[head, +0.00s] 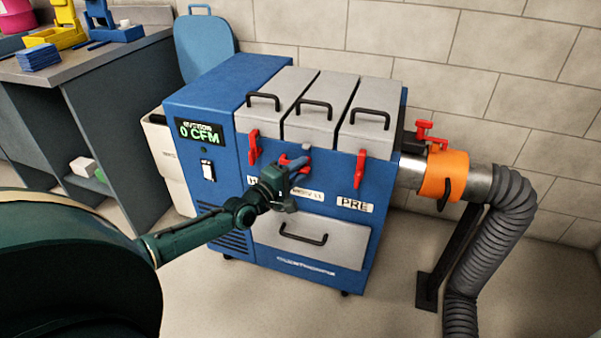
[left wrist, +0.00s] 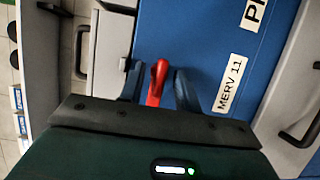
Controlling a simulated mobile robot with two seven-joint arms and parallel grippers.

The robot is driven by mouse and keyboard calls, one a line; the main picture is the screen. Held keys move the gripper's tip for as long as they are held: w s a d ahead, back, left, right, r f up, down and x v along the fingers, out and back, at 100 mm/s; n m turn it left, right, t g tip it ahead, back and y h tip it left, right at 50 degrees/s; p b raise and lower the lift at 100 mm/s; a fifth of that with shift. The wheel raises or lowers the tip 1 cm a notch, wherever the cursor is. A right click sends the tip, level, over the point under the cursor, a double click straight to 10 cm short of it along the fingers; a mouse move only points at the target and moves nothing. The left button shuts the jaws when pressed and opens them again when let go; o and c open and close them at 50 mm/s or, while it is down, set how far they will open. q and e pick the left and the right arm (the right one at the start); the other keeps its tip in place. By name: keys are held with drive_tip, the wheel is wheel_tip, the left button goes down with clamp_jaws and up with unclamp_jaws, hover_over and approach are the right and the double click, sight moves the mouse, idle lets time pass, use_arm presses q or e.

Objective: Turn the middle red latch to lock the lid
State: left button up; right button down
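The blue filter machine (head: 215,150) has three grey lids side by side, and the middle lid (head: 310,118) has a black handle. The middle red latch (left wrist: 157,80) shows in the left wrist view between the two fingers of my left gripper (left wrist: 158,88). A narrow gap shows on each side of it, so the gripper looks open around the latch. In the head view my left gripper (head: 293,163) is at the machine's front below the middle lid and hides most of that latch. The MERV 11 label (left wrist: 230,84) is right of the fingers. My right gripper is not in view.
The left red latch (head: 254,147) and right red latch (head: 360,168) flank the middle one. A drawer (head: 340,245) is below. An orange collar (head: 443,174) and grey hose (head: 510,205) are at the right. A workbench (head: 85,60) stands at the left.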

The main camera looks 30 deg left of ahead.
use_arm(q)
drive_tip(key=shift+w, duration=0.45)
drive_tip(key=shift+d, duration=0.1)
clamp_jaws()
